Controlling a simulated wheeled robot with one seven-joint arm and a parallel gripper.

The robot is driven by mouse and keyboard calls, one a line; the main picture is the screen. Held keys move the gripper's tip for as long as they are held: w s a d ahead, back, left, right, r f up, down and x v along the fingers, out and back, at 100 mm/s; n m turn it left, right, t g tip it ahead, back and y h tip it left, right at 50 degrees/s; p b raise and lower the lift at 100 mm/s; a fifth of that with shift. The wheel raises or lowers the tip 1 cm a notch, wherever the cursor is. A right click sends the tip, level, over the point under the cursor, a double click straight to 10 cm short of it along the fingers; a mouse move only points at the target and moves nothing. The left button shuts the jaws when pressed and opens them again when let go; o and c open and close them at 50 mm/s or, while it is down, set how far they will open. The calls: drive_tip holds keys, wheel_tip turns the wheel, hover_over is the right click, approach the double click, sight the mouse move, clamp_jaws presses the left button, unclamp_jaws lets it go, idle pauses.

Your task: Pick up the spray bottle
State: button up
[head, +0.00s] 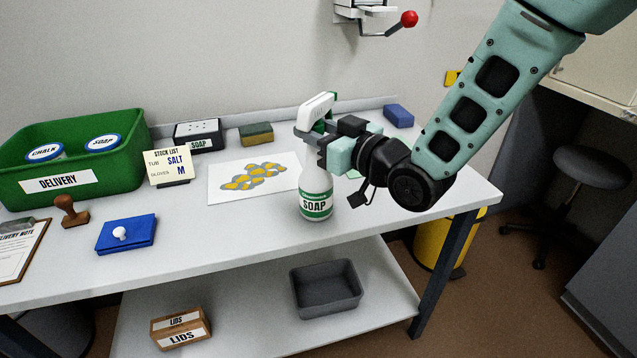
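The spray bottle (315,190) is white with a green SOAP label and a white and green trigger head. It is upright near the front right part of the bench, its base at the bench top; I cannot tell whether it touches. My gripper (318,146) reaches in from the right at the bottle's neck, just below the trigger head. Its dark fingers lie around the neck and hide part of it. I cannot tell whether they press on the bottle or stand slightly apart from it.
Left of the bottle lies a white sheet (221,190) with yellow and grey shapes. A green DELIVERY crate (125,170) stands left. A red-knobbed lever (408,19) hangs above.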

clamp_jaws()
